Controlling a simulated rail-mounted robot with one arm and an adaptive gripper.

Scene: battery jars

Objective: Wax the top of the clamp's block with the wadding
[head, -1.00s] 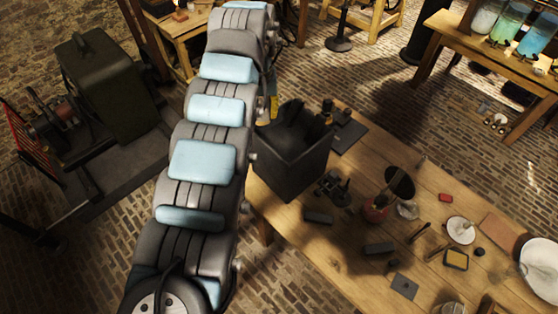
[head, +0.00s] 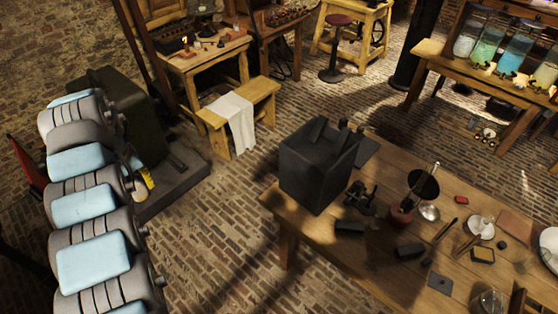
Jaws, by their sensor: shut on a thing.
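A small dark clamp-like tool (head: 360,197) stands on the wooden workbench (head: 320,238), just right of a large black open-topped box. I cannot make out a separate block in it. A shallow yellow-topped tin or pad (head: 482,255) lies near the right side of the bench. A white dish (head: 480,227) beside it holds something pale. I cannot tell whether any of these is the wadding. My arm rises along the left edge, away from the bench. My gripper is out of this view, so what it holds is hidden.
The black box (head: 318,165) stands tall at the bench's left end. Dark blocks (head: 350,228) (head: 410,250), a red pot (head: 400,214) and a round black disc (head: 423,184) crowd the bench. A small bench with white cloth (head: 238,118) stands behind. Brick floor between is clear.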

